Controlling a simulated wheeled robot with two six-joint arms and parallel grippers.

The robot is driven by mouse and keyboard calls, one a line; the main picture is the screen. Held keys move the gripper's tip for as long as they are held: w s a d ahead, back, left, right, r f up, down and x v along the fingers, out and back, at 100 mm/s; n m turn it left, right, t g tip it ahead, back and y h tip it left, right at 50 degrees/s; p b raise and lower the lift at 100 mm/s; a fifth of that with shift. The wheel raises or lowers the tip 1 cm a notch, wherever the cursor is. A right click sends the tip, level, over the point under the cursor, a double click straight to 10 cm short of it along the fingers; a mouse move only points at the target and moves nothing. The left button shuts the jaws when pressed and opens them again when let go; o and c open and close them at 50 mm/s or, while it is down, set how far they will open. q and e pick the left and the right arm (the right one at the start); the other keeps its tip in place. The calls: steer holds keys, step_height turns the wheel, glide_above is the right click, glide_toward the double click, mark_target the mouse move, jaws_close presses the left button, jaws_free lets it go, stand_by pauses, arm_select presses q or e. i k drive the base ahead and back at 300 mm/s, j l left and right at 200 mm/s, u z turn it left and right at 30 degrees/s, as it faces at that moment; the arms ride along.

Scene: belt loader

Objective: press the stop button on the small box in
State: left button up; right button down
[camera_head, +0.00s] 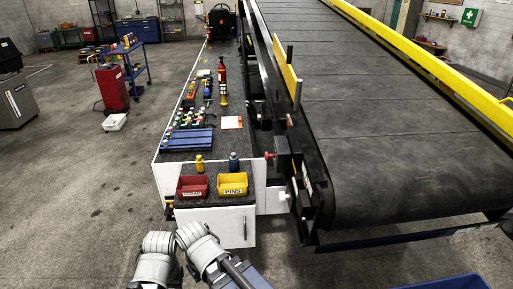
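A small red knob-like part (269,156) sticks out between the bench's right side and the belt frame; I cannot tell whether it is a stop button. A small dark and yellow piece (169,209) is at the bench's front left corner, too small to make out. No small box with a stop button is clearly readable. My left arm's grey end (158,243) and my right arm's grey end (193,234) are side by side at the bottom, in front of the bench. Their fingers cannot be made out, and I see nothing held.
The bench (207,158) carries a red SCRAP bin (192,187), a yellow PINS bin (232,185), a blue tray (187,140) and several bottles. The conveyor belt (400,150) fills the right. A blue cart (133,67) and red cabinet (112,89) stand left. The left floor is mostly clear.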

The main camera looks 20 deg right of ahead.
mark_target(267, 156)
steer(key=i+j+z, duration=0.1)
steer(key=i+z, duration=0.2)
steer(key=i, duration=0.15)
steer(key=i+j+z, duration=0.3)
steer(key=i, duration=0.15)
